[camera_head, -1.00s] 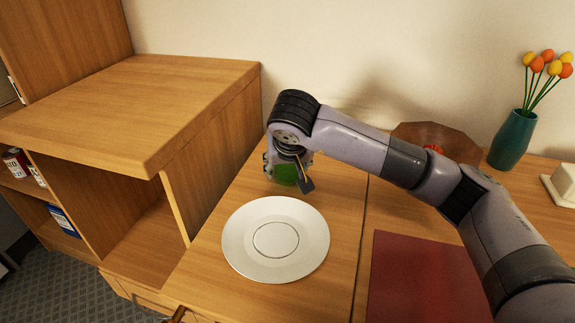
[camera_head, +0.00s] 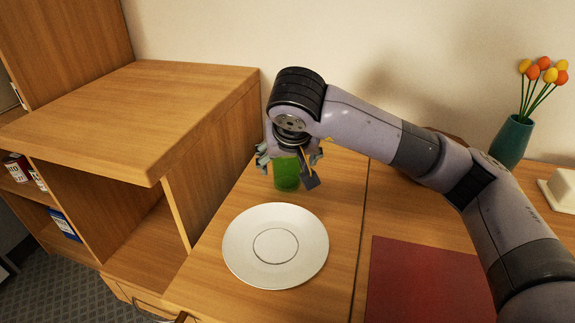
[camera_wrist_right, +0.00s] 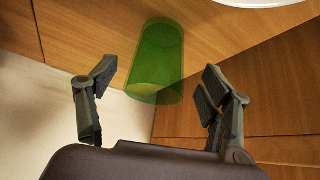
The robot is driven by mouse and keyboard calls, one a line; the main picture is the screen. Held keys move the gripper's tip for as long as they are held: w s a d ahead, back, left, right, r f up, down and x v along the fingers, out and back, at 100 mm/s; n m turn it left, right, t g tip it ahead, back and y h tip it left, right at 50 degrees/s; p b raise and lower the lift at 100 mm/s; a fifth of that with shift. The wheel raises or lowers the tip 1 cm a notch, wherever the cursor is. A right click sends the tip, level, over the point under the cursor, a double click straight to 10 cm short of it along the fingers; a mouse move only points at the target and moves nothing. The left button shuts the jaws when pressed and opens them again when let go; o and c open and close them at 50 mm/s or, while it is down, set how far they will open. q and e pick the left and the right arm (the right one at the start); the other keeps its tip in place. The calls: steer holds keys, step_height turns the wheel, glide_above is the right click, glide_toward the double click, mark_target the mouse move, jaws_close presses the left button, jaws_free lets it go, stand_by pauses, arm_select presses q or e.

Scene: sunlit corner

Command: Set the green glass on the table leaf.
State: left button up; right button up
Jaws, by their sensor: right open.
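The green glass (camera_head: 287,174) stands upright on the wooden table leaf (camera_head: 335,215), behind the white plate. It also shows whole in the right wrist view (camera_wrist_right: 158,62), see-through green. My right gripper (camera_head: 290,158) is above and around the top of the glass in the head view. Its two fingers are spread wide, one on each side. In the wrist view the open fingers (camera_wrist_right: 157,78) show clear gaps to the glass on both sides. My left gripper is not in view.
A white plate (camera_head: 250,218) lies on the leaf in front of the glass. A wooden shelf unit (camera_head: 150,100) rises at the left. Right of the seam are a red mat (camera_head: 425,285), a teal vase (camera_head: 511,143) with flowers and a white block (camera_head: 563,187). A wall stands behind.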

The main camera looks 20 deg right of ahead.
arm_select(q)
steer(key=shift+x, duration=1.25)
arm_select(e)
steer(key=v, duration=0.5)
